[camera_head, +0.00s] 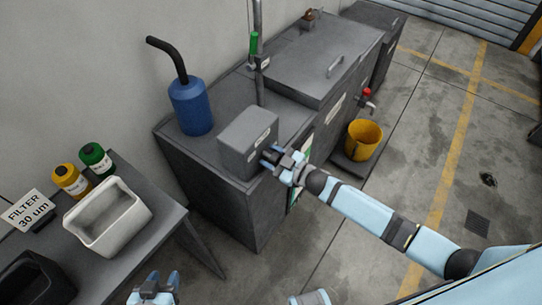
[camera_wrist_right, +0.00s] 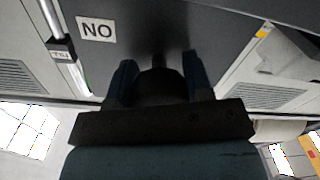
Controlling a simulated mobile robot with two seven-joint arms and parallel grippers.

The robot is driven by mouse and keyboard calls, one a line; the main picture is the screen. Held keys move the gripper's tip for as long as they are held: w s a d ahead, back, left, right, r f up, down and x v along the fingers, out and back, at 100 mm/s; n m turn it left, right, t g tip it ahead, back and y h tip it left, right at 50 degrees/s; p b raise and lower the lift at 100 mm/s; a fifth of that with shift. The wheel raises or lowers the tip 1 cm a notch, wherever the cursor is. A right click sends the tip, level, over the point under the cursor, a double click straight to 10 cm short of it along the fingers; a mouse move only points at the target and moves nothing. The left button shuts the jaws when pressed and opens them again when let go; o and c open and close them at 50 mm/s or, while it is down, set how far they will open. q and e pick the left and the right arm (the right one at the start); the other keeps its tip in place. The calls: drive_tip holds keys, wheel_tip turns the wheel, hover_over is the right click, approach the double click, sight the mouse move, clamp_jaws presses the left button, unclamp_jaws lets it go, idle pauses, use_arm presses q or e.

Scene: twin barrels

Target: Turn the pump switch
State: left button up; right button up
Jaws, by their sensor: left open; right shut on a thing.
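A grey box (camera_head: 246,142) with a small white label stands on the near end of the dark cabinet (camera_head: 226,200). My right gripper (camera_head: 271,158) is at the box's right face, shut on a dark knob there that I take to be the pump switch. The right wrist view shows the dark knob (camera_wrist_right: 160,62) between the two fingers (camera_wrist_right: 158,78), with a white label reading "NO" in this view beside it. The knob's angle is hard to tell. My left gripper (camera_head: 155,288) is open and empty at the bottom edge, away from the box.
A blue canister (camera_head: 190,107) with a black spout stands left of the box. A thin grey pole (camera_head: 259,75) rises behind it. A yellow bucket (camera_head: 363,140) sits under a tap. A side table at left holds a white bin (camera_head: 107,217) and two bottles.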

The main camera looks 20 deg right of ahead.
drive_tip(key=n, duration=0.4)
drive_tip(key=n+b, duration=0.1)
drive_tip(key=n, duration=0.2)
drive_tip(key=n+b, duration=0.1)
drive_tip(key=n, duration=0.3)
drive_tip(key=shift+n, duration=0.3)
idle(0.5)
drive_tip(key=o, duration=0.9)
drive_tip(key=shift+o, duration=0.2)
drive_tip(key=shift+s+d, duration=0.1)
